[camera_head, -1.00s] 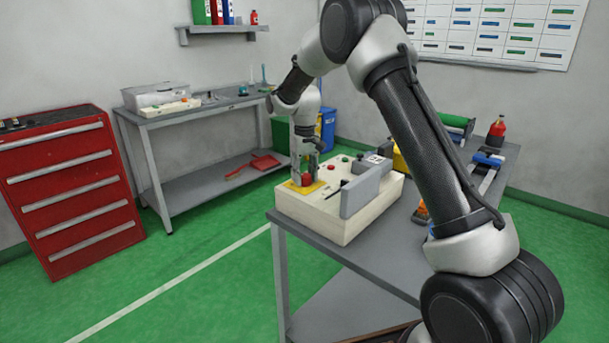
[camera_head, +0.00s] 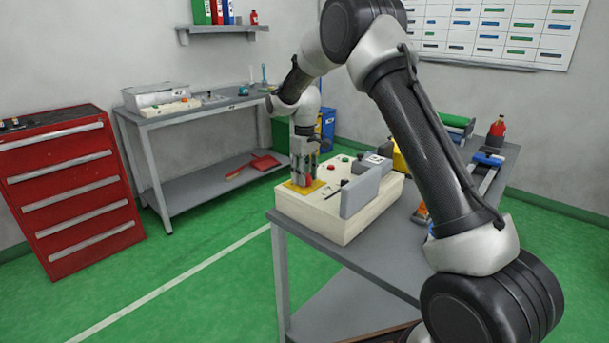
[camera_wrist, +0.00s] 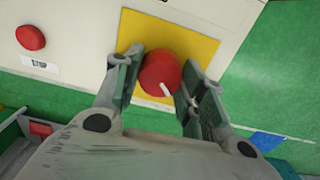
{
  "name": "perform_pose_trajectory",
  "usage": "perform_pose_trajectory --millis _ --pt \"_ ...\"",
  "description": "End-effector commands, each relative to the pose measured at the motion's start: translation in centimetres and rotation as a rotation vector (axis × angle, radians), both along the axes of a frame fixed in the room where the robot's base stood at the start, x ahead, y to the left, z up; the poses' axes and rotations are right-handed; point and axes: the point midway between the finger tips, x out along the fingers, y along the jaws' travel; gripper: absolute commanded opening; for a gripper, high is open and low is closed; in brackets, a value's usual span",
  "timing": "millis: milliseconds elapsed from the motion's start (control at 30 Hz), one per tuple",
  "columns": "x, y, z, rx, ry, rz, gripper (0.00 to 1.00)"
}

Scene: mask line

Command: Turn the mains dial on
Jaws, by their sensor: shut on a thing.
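The mains dial is a round red knob with a white mark, on a yellow plate (camera_wrist: 205,42) at the near left corner of the cream machine (camera_head: 325,212). In the wrist view the dial (camera_wrist: 160,72) lies between my two fingers, its white mark pointing toward the lower right. My gripper (camera_wrist: 160,85) is shut on the dial from above. In the head view my gripper (camera_head: 304,178) hides most of the dial, and a little red shows between the fingers.
A red button (camera_wrist: 31,37) with a STOP label (camera_wrist: 40,65) is beside the plate. Grey upright blocks (camera_head: 360,190) stand on the machine to the right of my gripper. A grey workbench (camera_head: 205,108) and red drawer cabinet (camera_head: 68,180) stand at left, with clear green floor between.

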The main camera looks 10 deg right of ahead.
Motion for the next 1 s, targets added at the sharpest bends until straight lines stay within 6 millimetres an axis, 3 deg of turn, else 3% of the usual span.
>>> perform_pose_trajectory --millis 167,200,333,733,1000 --pt "0.1 0.0 0.1 -0.001 -0.003 0.001 0.17" --pt "0.1 0.0 0.1 -0.001 -0.003 0.001 0.42" --pt "0.1 0.0 0.1 -0.001 -0.003 0.001 0.63" --pt "0.1 0.0 0.7 0.0 -0.002 0.0 0.63" --pt "0.2 0.0 6.1 0.001 -0.007 0.0 0.63"
